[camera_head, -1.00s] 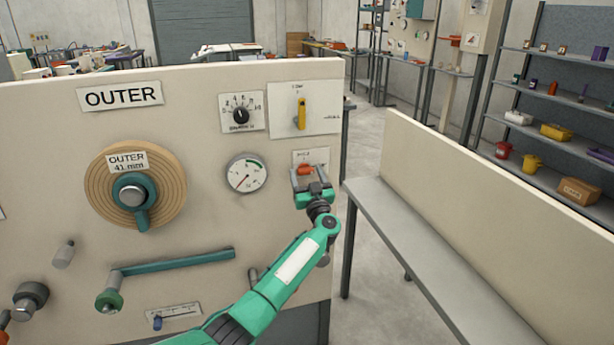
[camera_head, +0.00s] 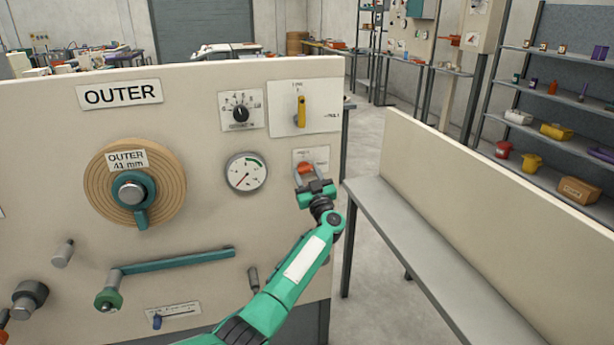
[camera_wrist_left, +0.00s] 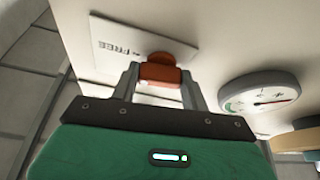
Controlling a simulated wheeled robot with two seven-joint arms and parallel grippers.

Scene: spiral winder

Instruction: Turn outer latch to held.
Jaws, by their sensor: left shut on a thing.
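The outer latch (camera_head: 305,168) is a small orange-red handle on a pale plate (camera_head: 322,156) at the right of the OUTER panel (camera_head: 60,190). My left gripper (camera_head: 306,175) is shut on the latch. The left wrist view shows the orange latch (camera_wrist_left: 160,70) between the two grey fingers of the gripper (camera_wrist_left: 159,77). The word FREE shows on the latch plate (camera_wrist_left: 125,42) beside it in that view. The gripper covers part of the latch and plate. My right gripper is out of view.
A round gauge (camera_head: 246,172) is beside the latch. A yellow lever (camera_head: 301,112) and a black dial (camera_head: 240,114) are above. A tan roll (camera_head: 104,180) and a teal crank bar (camera_head: 175,260) are to the left. A grey bench (camera_head: 430,270) stands right of the panel.

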